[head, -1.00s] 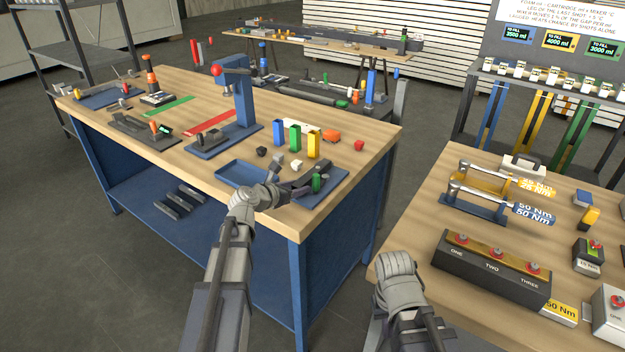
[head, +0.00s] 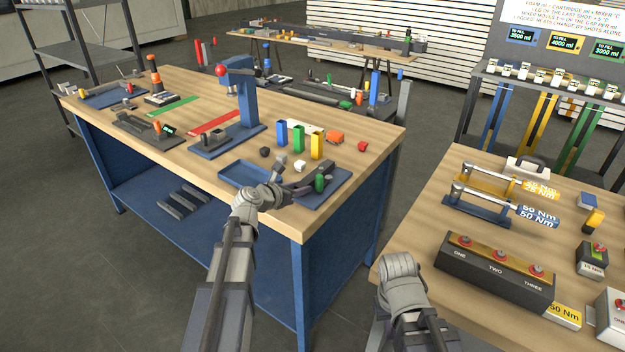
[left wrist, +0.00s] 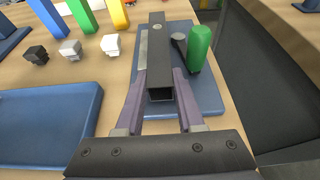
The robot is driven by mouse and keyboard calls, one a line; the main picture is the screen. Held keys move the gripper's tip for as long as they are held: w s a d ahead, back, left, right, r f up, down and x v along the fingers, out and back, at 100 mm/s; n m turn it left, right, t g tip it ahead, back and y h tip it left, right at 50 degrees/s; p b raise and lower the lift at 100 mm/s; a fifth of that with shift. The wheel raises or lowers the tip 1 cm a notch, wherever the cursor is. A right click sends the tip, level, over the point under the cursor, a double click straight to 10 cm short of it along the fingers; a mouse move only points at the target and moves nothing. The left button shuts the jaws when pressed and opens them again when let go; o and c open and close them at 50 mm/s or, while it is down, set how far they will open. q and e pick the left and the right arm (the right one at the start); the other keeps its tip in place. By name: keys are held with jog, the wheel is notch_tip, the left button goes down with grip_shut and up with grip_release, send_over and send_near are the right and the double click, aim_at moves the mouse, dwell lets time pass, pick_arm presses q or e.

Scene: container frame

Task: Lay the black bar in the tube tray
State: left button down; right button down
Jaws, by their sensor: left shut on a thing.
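The black bar (left wrist: 158,60) is a square hollow tube, its open end facing the left wrist camera. My left gripper (left wrist: 160,78) is shut on it, one purple finger on each side. The bar is over a blue plate (left wrist: 207,98) with a green handle (left wrist: 200,47); I cannot tell whether it rests there. In the head view my left gripper (head: 288,191) is at the near corner of the wooden bench. An empty shallow blue tray (left wrist: 45,120) lies left of the gripper and also shows in the head view (head: 238,180). My right gripper's fingers are out of sight.
Small dark and pale blocks (left wrist: 70,50) and upright blue, green and yellow blocks (head: 298,138) stand behind the tray. A blue press (head: 240,100) stands farther left. Several dark bars (head: 183,202) lie on the lower shelf. A second table (head: 440,220) is at right.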

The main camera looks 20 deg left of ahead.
pick_arm(q)
jog(key=shift+r, duration=0.1)
notch_tip(320, 180, up, 10)
jog(key=p, duration=1)
jog(key=shift+a, duration=0.1)
